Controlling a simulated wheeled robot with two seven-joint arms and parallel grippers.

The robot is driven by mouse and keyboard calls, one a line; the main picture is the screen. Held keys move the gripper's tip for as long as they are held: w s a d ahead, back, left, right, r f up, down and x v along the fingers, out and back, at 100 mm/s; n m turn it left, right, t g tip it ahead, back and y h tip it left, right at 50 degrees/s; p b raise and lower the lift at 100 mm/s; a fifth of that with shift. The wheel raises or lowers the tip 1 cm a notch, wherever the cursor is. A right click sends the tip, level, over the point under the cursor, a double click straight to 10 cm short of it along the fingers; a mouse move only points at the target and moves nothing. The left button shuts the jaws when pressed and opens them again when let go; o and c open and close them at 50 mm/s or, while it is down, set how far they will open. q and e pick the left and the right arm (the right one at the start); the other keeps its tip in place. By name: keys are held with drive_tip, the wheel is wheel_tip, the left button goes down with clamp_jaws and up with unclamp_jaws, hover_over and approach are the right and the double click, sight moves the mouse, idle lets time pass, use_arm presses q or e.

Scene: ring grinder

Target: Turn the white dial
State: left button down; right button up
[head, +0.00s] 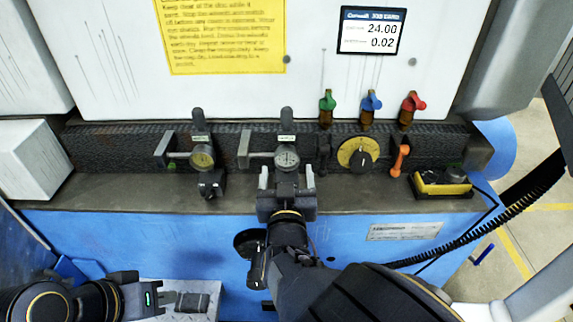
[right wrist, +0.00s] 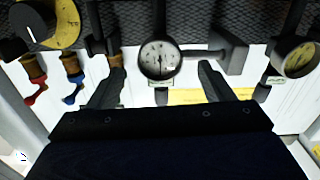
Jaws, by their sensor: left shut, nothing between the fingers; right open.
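The white dial (head: 287,158) is a small round gauge with a white face on the dark ribbed strip of the machine. It also shows in the right wrist view (right wrist: 160,59), upside down relative to the head view. My right gripper (head: 286,177) is open in front of it. In the right wrist view its two fingers (right wrist: 161,82) stand apart on either side of the dial, seemingly without touching it. My left gripper (head: 196,301) is shut and empty at the bottom left, low in front of the machine, far from the dial.
A similar yellow-faced dial (head: 202,158) sits left of the white one. A dark ledge (head: 130,192) runs below.

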sight(287, 160)
drive_tip(key=shift+w, duration=1.35)
drive_tip(key=c, duration=1)
drive_tip(key=shift+n, duration=0.3)
